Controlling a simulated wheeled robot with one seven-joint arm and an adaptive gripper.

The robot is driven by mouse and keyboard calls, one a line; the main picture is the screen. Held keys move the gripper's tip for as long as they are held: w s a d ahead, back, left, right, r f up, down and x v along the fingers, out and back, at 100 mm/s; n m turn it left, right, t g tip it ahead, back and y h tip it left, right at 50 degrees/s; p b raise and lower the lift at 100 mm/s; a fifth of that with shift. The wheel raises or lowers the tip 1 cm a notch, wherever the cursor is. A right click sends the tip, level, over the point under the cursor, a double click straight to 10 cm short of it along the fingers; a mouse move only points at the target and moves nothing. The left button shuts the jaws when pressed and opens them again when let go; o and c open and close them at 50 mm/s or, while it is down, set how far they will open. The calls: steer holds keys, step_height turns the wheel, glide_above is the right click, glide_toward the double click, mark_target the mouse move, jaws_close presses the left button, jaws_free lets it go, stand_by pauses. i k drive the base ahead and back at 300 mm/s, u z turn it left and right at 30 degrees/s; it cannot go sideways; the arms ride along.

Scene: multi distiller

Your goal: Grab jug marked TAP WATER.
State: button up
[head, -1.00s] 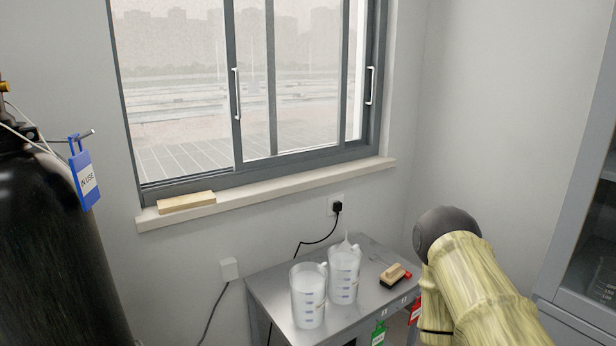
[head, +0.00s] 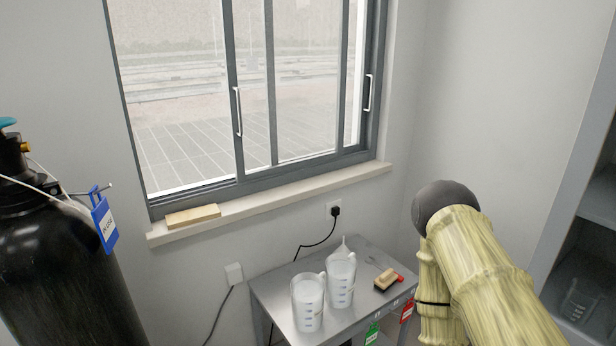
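Two clear graduated jugs with blue marks stand upright on a small grey metal table (head: 272,298) below the window. The left jug (head: 308,303) is nearer the table's front left. The right jug (head: 341,282) stands beside it, slightly farther back. I cannot read any TAP WATER label on either one. My arm, in a pale yellow patterned cover, rises at the right of the view. My gripper is not in view.
A wooden-backed brush (head: 387,279) lies right of the jugs. Green (head: 372,334) and red (head: 407,311) tags hang at the table's front. A black gas cylinder (head: 62,255) stands at left, a grey cabinet (head: 580,230) at right. A wooden block (head: 193,215) lies on the sill.

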mark_target(308, 290)
steer(key=k, duration=0.5)
steer(key=u, duration=3.25)
steer(key=k, duration=0.9)
steer(key=z, duration=1.7)
